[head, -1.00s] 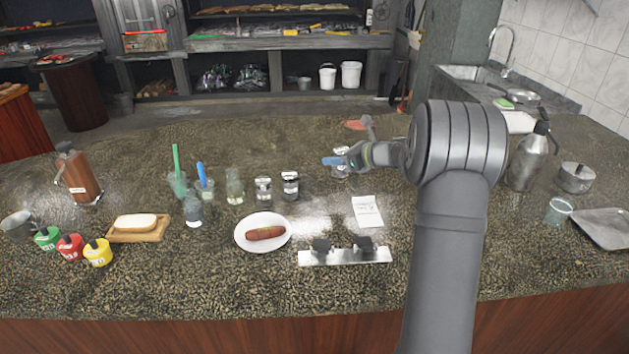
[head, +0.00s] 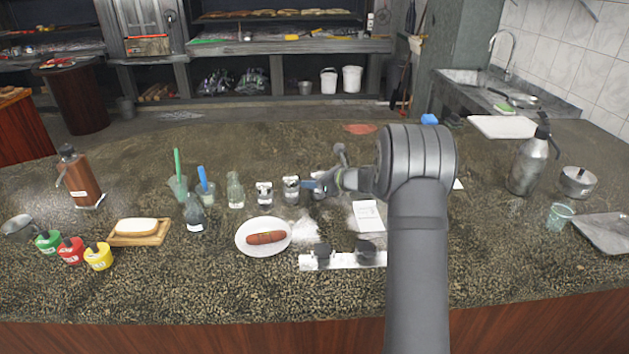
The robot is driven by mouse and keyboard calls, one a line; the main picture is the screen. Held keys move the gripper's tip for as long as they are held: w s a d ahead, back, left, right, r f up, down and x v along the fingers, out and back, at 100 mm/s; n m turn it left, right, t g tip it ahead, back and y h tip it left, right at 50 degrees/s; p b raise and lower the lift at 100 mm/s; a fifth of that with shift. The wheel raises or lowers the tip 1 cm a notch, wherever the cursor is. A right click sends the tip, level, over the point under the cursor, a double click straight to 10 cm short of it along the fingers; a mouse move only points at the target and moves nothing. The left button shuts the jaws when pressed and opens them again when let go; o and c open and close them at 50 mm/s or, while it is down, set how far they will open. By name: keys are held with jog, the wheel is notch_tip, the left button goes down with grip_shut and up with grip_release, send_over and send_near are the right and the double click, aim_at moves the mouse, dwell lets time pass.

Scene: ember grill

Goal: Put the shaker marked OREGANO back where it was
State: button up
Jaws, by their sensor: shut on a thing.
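My gripper (head: 318,187) is shut on a small glass shaker (head: 320,194), which is mostly hidden by the fingers and wrist. It is to the right of two similar shakers with pale lids, one near (head: 291,190) and one farther left (head: 264,194); these stand upright in a row. The labels are too small to read, so I cannot tell which shaker is marked OREGANO. I cannot tell whether the held shaker touches the counter.
A white plate (head: 244,238) with a sausage lies in front of the row. A glass bottle (head: 235,190) stands left of the shakers. A paper slip (head: 368,215) and a metal rack (head: 345,261) lie to the right and front. White powder marks the counter.

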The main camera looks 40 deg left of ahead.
jog(key=shift+f, duration=0.15)
jog(key=o, duration=0.6)
jog(key=shift+c, duration=0.2)
jog(key=shift+r, duration=0.2)
jog(key=v, duration=1.2)
jog(key=shift+f, duration=0.1)
